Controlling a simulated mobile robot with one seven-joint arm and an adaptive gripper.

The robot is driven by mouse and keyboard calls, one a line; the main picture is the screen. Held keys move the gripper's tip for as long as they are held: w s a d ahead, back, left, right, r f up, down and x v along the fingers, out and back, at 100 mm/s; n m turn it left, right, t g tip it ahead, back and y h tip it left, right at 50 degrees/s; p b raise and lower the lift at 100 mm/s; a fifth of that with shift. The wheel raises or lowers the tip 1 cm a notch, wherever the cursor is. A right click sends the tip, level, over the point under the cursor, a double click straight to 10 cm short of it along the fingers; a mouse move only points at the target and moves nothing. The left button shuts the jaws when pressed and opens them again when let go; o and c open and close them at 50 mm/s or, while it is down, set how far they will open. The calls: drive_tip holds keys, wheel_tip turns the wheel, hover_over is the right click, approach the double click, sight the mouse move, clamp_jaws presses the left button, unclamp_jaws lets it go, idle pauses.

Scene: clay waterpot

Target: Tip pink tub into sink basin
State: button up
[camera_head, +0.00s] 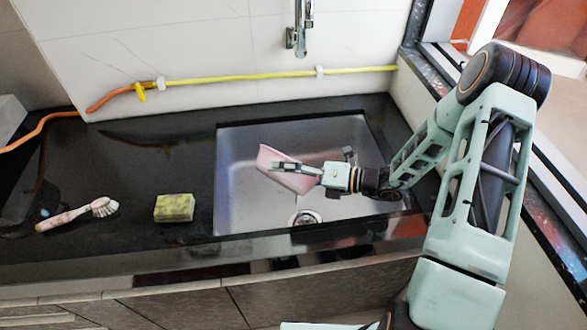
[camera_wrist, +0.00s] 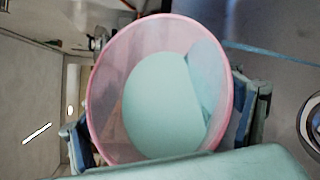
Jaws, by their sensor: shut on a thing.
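The pink tub (camera_head: 287,170) is held over the sink basin (camera_head: 240,195) in the head view. It is tilted, and its left end sits higher than its right. My gripper (camera_head: 297,169) is shut on the tub, with fingers along its side. In the wrist view the tub (camera_wrist: 104,95) fills the middle, its round rim facing the camera. Finger parts show on both sides of it. A smooth pale green area shows inside the rim; I cannot tell whether it is contents or the tub's bottom. The sink drain (camera_head: 305,217) lies below and to the right of the tub.
A faucet (camera_head: 298,38) hangs on the back wall above the sink. A yellow hose (camera_head: 240,77) runs along the wall. A sponge (camera_head: 174,208) and a brush (camera_head: 80,213) lie on the dark counter (camera_head: 110,165) left of the sink. A window ledge (camera_head: 545,155) borders the right.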

drive_tip(key=shift+r, duration=0.15)
drive_tip(key=shift+w+d+r+m+p, duration=0.1)
drive_tip(key=shift+w+r+m+p, duration=0.15)
drive_tip(key=shift+m+p, duration=0.3)
idle(0.5)
drive_tip(key=shift+w+d+r+m+y+p, duration=0.2)
drive_tip(key=shift+r+m+y+p, duration=0.15)
drive_tip(key=shift+m, duration=0.2)
